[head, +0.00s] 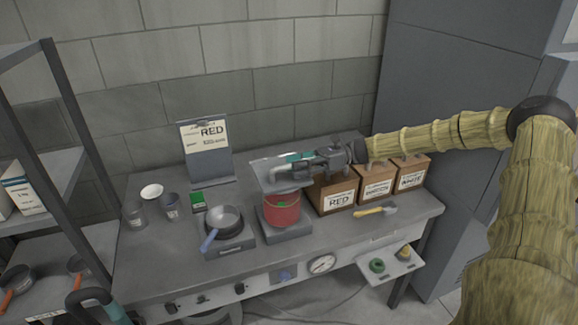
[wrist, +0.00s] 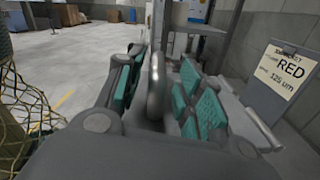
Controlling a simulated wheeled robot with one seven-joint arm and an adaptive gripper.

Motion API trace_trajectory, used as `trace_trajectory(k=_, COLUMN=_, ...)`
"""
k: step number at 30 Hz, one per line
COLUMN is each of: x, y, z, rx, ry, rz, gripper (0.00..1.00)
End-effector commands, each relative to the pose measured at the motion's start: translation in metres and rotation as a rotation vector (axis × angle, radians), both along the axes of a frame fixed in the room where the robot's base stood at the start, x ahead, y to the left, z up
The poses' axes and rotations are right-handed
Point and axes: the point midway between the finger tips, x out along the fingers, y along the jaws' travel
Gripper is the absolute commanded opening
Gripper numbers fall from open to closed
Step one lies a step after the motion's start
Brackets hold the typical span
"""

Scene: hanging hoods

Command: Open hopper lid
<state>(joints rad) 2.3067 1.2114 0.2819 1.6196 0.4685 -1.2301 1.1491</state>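My gripper (head: 292,160), with teal pads, is over the back of the workbench, above the red bucket (head: 282,211) and left of the box labelled RED (head: 338,199). A flat grey plate (head: 262,178) lies over the bucket's top; I cannot tell whether it is the hopper lid. In the wrist view, a rounded metal handle (wrist: 157,85) stands between the two pads of my gripper (wrist: 160,95), with gaps on both sides. The fingers look open around it. My gripper hides what lies under and behind it.
Two more labelled boxes (head: 376,184) (head: 411,172) stand to the right. A RED sign stand (head: 206,153) is behind, left. A pan (head: 225,220), cups (head: 170,206) and a yellow-handled scoop (head: 376,211) sit on the bench. A shelf rack (head: 62,85) borders the left, a grey cabinet (head: 455,60) the right.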

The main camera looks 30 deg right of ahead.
Motion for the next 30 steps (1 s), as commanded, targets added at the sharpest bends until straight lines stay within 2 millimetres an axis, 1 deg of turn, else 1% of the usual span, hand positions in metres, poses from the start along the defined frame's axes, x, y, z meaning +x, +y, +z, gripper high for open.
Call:
trace_trajectory(k=1, x=0.001, y=0.009, z=0.002, rx=0.000, ry=0.002, rz=0.002, gripper=0.37)
trace_trajectory(k=3, x=0.003, y=0.017, z=0.001, rx=0.001, ry=0.003, rz=0.000, gripper=0.37)
trace_trajectory(k=6, x=0.006, y=0.027, z=0.001, rx=0.000, ry=0.001, rz=-0.001, gripper=0.37)
trace_trajectory(k=9, x=0.007, y=0.033, z=0.000, rx=0.001, ry=0.003, rz=-0.001, gripper=0.37)
trace_trajectory(k=13, x=0.009, y=0.033, z=-0.001, rx=0.006, ry=0.001, rz=-0.003, gripper=0.37)
trace_trajectory(k=21, x=0.008, y=0.025, z=-0.005, rx=0.014, ry=0.001, rz=-0.003, gripper=0.37)
trace_trajectory(k=23, x=0.008, y=0.024, z=-0.005, rx=0.015, ry=0.001, rz=-0.004, gripper=0.28)
trace_trajectory(k=27, x=0.008, y=0.023, z=-0.006, rx=0.015, ry=0.001, rz=-0.005, gripper=0.03)
trace_trajectory(k=28, x=0.008, y=0.023, z=-0.005, rx=0.015, ry=0.001, rz=-0.005, gripper=0.00)
trace_trajectory(k=30, x=0.008, y=0.024, z=-0.005, rx=0.015, ry=0.001, rz=-0.005, gripper=0.00)
